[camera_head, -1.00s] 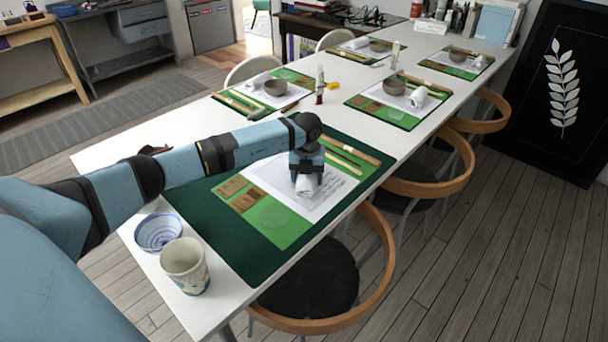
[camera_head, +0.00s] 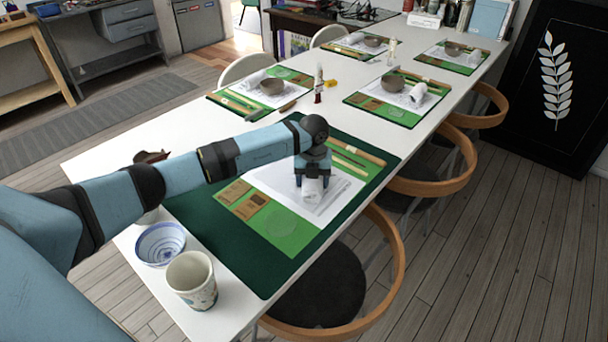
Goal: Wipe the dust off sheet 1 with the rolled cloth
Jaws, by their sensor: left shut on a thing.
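My left gripper (camera_head: 312,182) reaches in from the left and is shut on the rolled white cloth (camera_head: 311,193). The cloth is at the white sheet (camera_head: 273,182) on the nearest place setting; whether it presses on the paper I cannot tell. The sheet lies on a green board (camera_head: 290,236) over a dark green mat (camera_head: 228,246). The gripper and arm hide part of the sheet's far side. Faint grey marks show on the sheet right of the cloth; I cannot tell dust from print. My right gripper is not in view.
A patterned cup (camera_head: 192,281) and a blue-striped bowl (camera_head: 161,244) stand at the table's near left. Wooden sticks (camera_head: 357,151) and brown cards (camera_head: 249,206) lie beside the sheet. Similar settings with bowls are farther along. Chairs (camera_head: 327,289) line the right edge.

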